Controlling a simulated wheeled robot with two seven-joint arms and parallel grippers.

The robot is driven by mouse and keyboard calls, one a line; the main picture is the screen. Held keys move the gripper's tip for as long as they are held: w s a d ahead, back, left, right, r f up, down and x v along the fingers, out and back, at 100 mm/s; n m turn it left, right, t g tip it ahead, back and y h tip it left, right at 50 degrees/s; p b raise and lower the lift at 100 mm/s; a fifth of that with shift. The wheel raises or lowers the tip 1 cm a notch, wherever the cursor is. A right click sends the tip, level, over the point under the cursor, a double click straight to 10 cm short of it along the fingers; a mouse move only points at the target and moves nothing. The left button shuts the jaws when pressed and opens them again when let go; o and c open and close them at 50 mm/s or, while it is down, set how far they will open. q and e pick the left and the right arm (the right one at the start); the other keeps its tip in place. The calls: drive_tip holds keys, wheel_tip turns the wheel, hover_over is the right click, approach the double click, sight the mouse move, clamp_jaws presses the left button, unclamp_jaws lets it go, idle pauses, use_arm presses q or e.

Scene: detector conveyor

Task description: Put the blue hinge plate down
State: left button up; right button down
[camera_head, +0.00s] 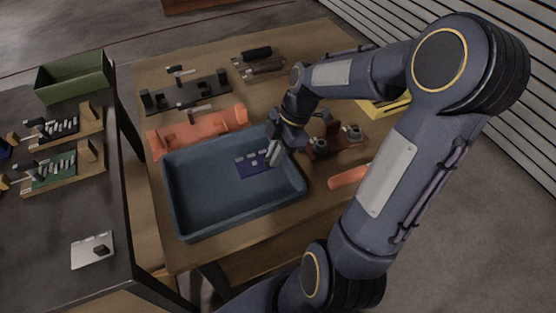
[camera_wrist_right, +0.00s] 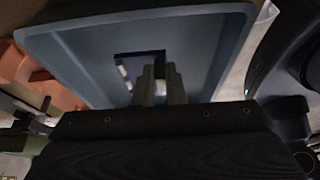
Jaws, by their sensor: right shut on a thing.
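The blue hinge plate (camera_head: 254,165) is a small dark blue plate with pale knuckles along one edge. It is over the blue-grey tray (camera_head: 183,219), near the tray's right end in the head view. My right gripper (camera_head: 273,158) reaches down into the tray from above and is shut on the plate. In the right wrist view the plate (camera_wrist_right: 125,70) shows beyond the fingers (camera_wrist_right: 158,90), which hide part of it. I cannot tell if the plate touches the tray floor. My left gripper is not in view.
An orange fixture (camera_head: 198,132) and a black fixture (camera_head: 185,95) stand behind the tray. A red-brown fixture (camera_head: 335,138) and an orange handle (camera_head: 348,176) lie to the right. A dark table (camera_head: 50,210) at left holds a green bin (camera_head: 72,80) and a white hinge plate (camera_head: 92,250).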

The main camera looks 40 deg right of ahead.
drive_tip(key=shift+w+d+f, duration=0.1)
drive_tip(key=shift+d+f, duration=0.35)
drive_tip(key=shift+f, duration=0.1)
drive_tip(key=shift+w+d+f, duration=0.1)
drive_tip(key=shift+d+f, duration=0.05)
drive_tip(key=shift+f, duration=0.75)
drive_tip(key=shift+d+f, duration=0.1)
drive_tip(key=shift+f, duration=0.8)
drive_tip(key=shift+f+b, duration=0.2)
drive_tip(key=shift+b, duration=0.1)
drive_tip(key=c, duration=1.5)
unclamp_jaws()
drive_tip(key=shift+r, duration=0.15)
